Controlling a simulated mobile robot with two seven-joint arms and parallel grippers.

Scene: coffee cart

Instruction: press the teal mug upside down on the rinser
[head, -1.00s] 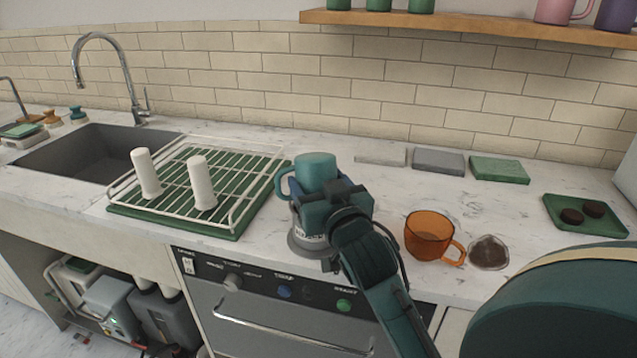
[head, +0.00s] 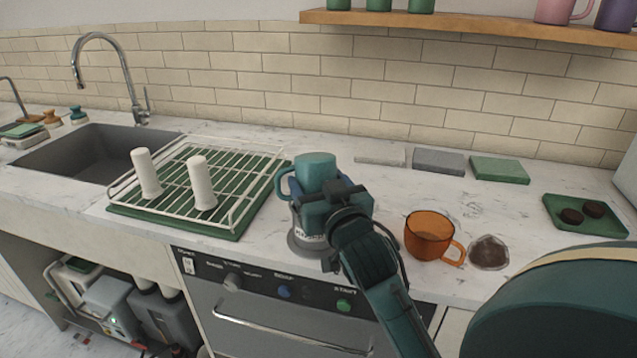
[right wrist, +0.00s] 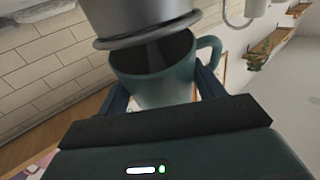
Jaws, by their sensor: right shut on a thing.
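The teal mug (head: 316,168) is upside down, its closed base up and its handle to the left. My right gripper (head: 320,196) is shut on it, one finger on each side, as the right wrist view (right wrist: 163,92) also shows. The grey rinser (head: 304,240) stands on the counter right below the mug, partly hidden by the gripper. In the right wrist view, the mug's dark open mouth faces the rinser's round top (right wrist: 150,30). I cannot tell whether the rim touches it. My left gripper is not in view.
A white wire rack (head: 235,208) with two white upright pieces stands left of the mug. An orange mug (head: 428,238) and a dark round patch (head: 489,252) are to the right. A green tray (head: 560,222) lies farther right. A shelf (head: 470,24) hangs above.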

